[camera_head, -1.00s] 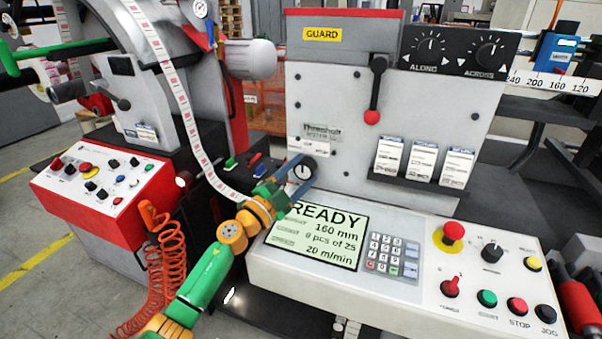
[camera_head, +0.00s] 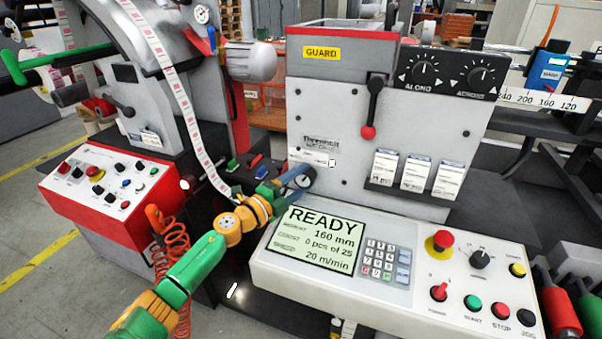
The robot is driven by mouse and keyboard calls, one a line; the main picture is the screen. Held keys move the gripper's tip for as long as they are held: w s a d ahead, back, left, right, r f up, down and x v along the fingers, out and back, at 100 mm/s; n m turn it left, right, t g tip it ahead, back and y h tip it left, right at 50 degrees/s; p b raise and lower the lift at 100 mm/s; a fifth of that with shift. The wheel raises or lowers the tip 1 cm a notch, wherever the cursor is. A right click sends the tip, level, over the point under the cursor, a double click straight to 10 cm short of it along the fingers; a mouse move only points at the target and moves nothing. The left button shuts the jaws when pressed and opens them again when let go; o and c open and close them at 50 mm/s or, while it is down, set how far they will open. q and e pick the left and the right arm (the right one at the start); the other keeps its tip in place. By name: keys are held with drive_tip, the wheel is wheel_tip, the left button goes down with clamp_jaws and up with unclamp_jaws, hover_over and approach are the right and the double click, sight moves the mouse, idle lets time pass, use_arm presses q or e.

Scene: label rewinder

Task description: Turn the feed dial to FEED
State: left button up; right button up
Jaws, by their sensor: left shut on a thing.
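The feed dial (camera_head: 305,177) is a small dark round knob low on the left of the grey machine front, under a small pale label. My left gripper (camera_head: 295,183), with blue fingers, is shut on the dial from the lower left. The fingers cover part of the dial, and its pointer and label words are too small to read surely. The screen (camera_head: 319,236) just below right shows READY, 160 mm, 0 pcs of 25 and 20 m/min. My right gripper is not in view.
The control panel (camera_head: 400,283) with a keypad, red mushroom button (camera_head: 442,239) and several knobs juts out below right. A guard lever (camera_head: 372,105) hangs above right. A printed label web (camera_head: 178,90) runs down close left. A red-sided console (camera_head: 95,210) and an orange coiled hose (camera_head: 170,235) stand further left.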

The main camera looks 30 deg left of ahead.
use_arm(q)
drive_tip(key=shift+r+m+g+p, duration=0.1)
drive_tip(key=shift+m+g+p, duration=0.3)
drive_tip(key=shift+m+p, duration=0.5)
drive_tip(key=o, duration=1.4)
drive_tip(key=s, duration=0.4)
drive_tip(key=s+a, duration=0.1)
drive_tip(key=s, duration=0.1)
drive_tip(key=shift+s+b, duration=0.1)
drive_tip(key=shift+b, duration=0.25)
drive_tip(key=shift+s+r, duration=0.1)
drive_tip(key=shift+s, duration=0.35)
